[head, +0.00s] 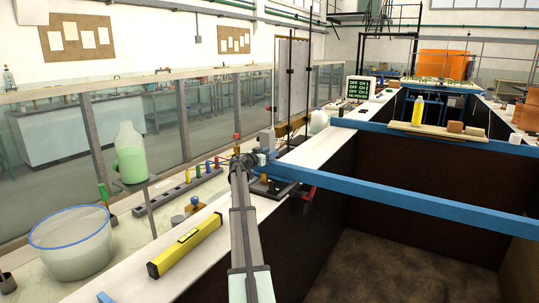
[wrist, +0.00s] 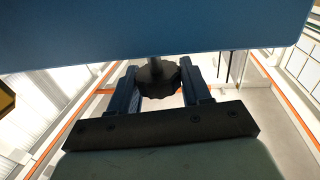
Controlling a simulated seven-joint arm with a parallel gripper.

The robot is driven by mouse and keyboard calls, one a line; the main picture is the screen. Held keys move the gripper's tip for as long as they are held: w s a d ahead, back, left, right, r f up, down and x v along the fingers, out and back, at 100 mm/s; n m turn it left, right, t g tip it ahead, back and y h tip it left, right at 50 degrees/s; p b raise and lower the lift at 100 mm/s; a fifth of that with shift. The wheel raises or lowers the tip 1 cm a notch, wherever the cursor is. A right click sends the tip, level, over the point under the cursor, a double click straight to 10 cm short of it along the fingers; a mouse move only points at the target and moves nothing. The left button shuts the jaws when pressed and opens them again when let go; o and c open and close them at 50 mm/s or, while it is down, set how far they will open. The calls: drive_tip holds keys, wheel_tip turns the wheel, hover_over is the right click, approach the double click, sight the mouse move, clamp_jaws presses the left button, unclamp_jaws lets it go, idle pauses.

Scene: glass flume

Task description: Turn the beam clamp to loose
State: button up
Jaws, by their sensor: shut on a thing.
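The beam clamp shows in the wrist view as a dark lobed knob (wrist: 158,78) on a short stem, against the blue beam (wrist: 150,30) that fills the top of the picture. My gripper (wrist: 158,72) is shut on this knob, with one blue finger on each side of it. In the head view the blue beam (head: 400,198) spans the dark channel, and my arm reaches its left end. There I cannot make out the knob or my fingers clearly. I cannot tell from the knob whether the clamp is tight or loose.
A yellow spirit level (head: 187,245) lies on the white ledge left of my arm. A blue-rimmed bucket (head: 72,262), a bottle of green liquid (head: 130,160) and a row of coloured valves (head: 207,167) stand farther left. Another blue beam (head: 450,142) crosses farther back.

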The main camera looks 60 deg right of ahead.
drive_tip(key=shift+n+t, duration=1.4)
drive_tip(key=shift+t, duration=0.8)
drive_tip(key=o, duration=1)
drive_tip(key=shift+a, duration=0.15)
drive_tip(key=a, duration=0.9)
drive_tip(key=s+a, duration=0.1)
drive_tip(key=a, duration=0.3)
drive_tip(key=shift+s+a, duration=0.1)
drive_tip(key=shift+a, duration=0.15)
